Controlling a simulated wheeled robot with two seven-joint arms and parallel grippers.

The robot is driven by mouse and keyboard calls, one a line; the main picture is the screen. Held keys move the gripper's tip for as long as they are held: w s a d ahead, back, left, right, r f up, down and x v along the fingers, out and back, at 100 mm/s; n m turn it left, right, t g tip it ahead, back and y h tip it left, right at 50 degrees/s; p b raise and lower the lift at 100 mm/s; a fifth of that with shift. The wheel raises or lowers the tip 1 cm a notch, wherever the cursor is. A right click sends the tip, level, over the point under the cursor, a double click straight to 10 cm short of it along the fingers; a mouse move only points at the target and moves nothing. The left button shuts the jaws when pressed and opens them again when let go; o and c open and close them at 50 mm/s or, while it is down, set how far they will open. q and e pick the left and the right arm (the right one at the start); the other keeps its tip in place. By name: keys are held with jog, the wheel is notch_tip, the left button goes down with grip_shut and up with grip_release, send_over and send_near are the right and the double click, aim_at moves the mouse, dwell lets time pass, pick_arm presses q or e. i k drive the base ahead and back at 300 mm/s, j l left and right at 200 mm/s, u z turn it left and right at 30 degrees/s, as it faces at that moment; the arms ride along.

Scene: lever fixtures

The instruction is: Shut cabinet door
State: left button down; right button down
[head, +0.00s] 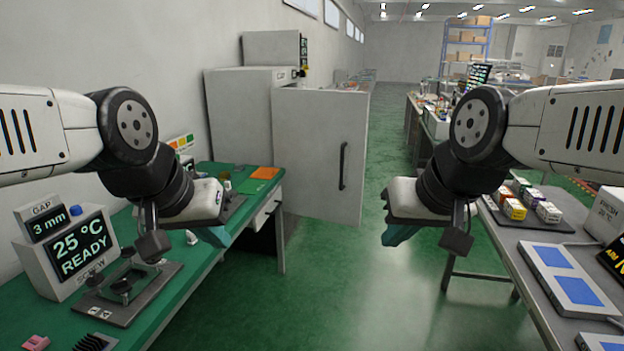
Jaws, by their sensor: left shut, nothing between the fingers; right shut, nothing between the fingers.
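A tall grey cabinet (238,117) stands against the left wall beyond the green workbench. Its door (312,152) stands open, swung out to the right of the body, with a dark vertical handle (343,166) near its right edge. My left gripper (217,238) is shut and empty above the right edge of the green bench, nearer to me than the door and apart from it. My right gripper (398,236) is shut and empty over the aisle, right of the door and also apart from it. The cabinet's interior is hidden behind the door.
The green bench (180,300) on the left holds a display box (68,252) and a clamp fixture (125,290). A grey table (510,262) with blue panels and small boxes stands on the right. The green floor (310,290) between them is clear.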

aim_at(320, 135)
jog(key=i+l, duration=0.1)
jog(key=i, duration=0.4)
jog(key=i+l, duration=0.15)
jog(key=i, duration=0.4)
jog(key=i+l, duration=0.1)
jog(key=i, duration=0.4)
jog(key=i+l, duration=0.1)
jog(key=i, duration=0.45)
